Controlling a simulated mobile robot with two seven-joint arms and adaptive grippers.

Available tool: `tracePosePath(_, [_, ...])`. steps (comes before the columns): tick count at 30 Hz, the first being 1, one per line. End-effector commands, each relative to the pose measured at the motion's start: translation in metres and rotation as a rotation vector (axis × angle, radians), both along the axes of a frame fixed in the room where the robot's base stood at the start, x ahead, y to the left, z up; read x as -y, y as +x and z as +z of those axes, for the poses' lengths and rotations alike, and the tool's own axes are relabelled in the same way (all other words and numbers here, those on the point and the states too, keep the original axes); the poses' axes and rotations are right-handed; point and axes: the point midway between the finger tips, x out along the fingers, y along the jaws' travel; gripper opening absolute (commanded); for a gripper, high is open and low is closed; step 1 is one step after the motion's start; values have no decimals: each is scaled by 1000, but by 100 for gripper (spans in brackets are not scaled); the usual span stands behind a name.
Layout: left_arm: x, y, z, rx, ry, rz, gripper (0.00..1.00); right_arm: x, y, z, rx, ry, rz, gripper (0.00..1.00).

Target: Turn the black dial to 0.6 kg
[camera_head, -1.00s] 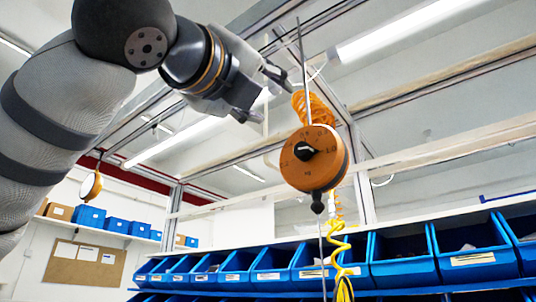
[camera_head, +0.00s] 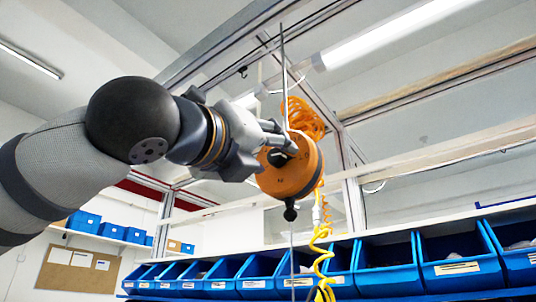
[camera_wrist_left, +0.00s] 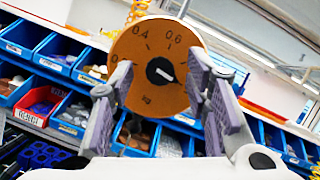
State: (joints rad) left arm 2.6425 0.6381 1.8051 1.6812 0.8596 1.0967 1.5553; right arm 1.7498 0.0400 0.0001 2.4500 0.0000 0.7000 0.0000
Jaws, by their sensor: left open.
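The black dial (camera_head: 277,158) sits on the face of a round orange balancer (camera_head: 292,178) hanging on a thin rod, partly covered by my left gripper in the head view. In the left wrist view the black dial (camera_wrist_left: 160,72) is in the middle of the orange face (camera_wrist_left: 138,45), with 0.4 and 0.6 printed above it and "kg" below. Its white mark seems to point right and slightly down, away from the 0.6. My left gripper (camera_head: 284,146) is open at the face, with one finger on each side of the dial in the wrist view. Contact cannot be told. My right gripper is not in view.
A coiled orange hose (camera_head: 303,117) hangs behind the balancer, and a yellow coiled cable (camera_head: 322,258) hangs below it. Blue bins (camera_head: 389,272) line the shelf beneath. Metal frame beams run overhead. The space right of the balancer looks clear.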

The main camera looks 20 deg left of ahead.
Motion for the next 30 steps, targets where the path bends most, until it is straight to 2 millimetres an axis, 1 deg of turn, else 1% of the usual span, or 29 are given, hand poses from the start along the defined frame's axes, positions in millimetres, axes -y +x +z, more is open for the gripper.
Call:
tracePosePath(3, [0, 3, 1, 0, -1, 1, 44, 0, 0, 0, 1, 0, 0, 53])
tracePosePath(8, [0, 3, 1, -1, 0, 2, 44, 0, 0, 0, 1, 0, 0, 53])
tracePosePath(9, [0, 3, 1, 0, 0, 1, 34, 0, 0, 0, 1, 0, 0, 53])
tracePosePath(11, [0, 3, 1, 0, 0, 1, 21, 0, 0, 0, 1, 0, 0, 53])
tracePosePath(12, [0, 3, 1, 0, 0, 1, 12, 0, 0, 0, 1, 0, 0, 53])
tracePosePath(14, [0, 3, 1, -1, 0, 2, 0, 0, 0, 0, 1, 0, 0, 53])
tracePosePath(23, [1, 3, 1, -7, -18, 1, 0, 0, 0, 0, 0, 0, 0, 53])
tracePosePath(30, [2, 2, 1, -48, -129, 1, 0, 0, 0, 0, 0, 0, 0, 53])
